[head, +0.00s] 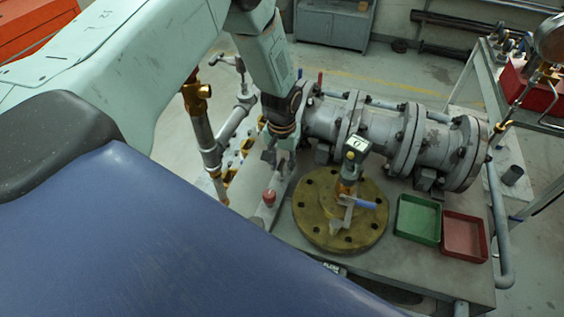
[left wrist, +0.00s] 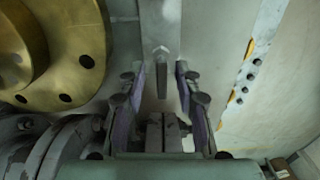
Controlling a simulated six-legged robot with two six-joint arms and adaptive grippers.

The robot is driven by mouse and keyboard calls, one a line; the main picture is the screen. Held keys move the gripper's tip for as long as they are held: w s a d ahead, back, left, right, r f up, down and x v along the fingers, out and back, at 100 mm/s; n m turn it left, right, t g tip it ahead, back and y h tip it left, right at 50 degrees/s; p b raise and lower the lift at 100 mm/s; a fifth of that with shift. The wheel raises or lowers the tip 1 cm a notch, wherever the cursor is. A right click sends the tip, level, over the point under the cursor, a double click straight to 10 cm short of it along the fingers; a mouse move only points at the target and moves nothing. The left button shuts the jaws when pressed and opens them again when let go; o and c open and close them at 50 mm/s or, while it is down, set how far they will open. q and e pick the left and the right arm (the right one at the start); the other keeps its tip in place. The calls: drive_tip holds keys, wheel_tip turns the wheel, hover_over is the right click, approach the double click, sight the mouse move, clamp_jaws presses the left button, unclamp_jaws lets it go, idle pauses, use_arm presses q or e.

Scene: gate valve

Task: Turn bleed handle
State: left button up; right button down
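My left gripper (head: 280,156) reaches down from the top in the head view, between the grey flanged pipe and a row of brass-coloured fittings. In the left wrist view its two fingers (left wrist: 160,72) are apart. A small grey lever-like piece (left wrist: 162,70) shows between them; I cannot tell whether it is the bleed handle, and no finger clearly touches it. A blue-tipped lever (head: 361,202) sits on the valve body above the round brass flange (head: 318,232), apart from my gripper. My right gripper is not in view.
The grey flanged pipe (head: 380,128) runs close to my left gripper's right side. A red-topped fitting (head: 269,198) stands below the gripper. A green tray (head: 418,220) and a red tray (head: 465,236) sit at the table's right. Upright pipework (head: 205,140) stands left.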

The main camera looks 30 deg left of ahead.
use_arm(q)
drive_tip(key=shift+s+r, duration=0.25)
drive_tip(key=shift+c, duration=0.3)
drive_tip(key=shift+a, duration=0.1)
drive_tip(key=shift+c, duration=0.8)
drive_tip(key=shift+w+f, duration=0.2)
drive_tip(key=shift+w, duration=0.1)
clamp_jaws()
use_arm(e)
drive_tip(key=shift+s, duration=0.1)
use_arm(q)
drive_tip(key=shift+s, duration=0.1)
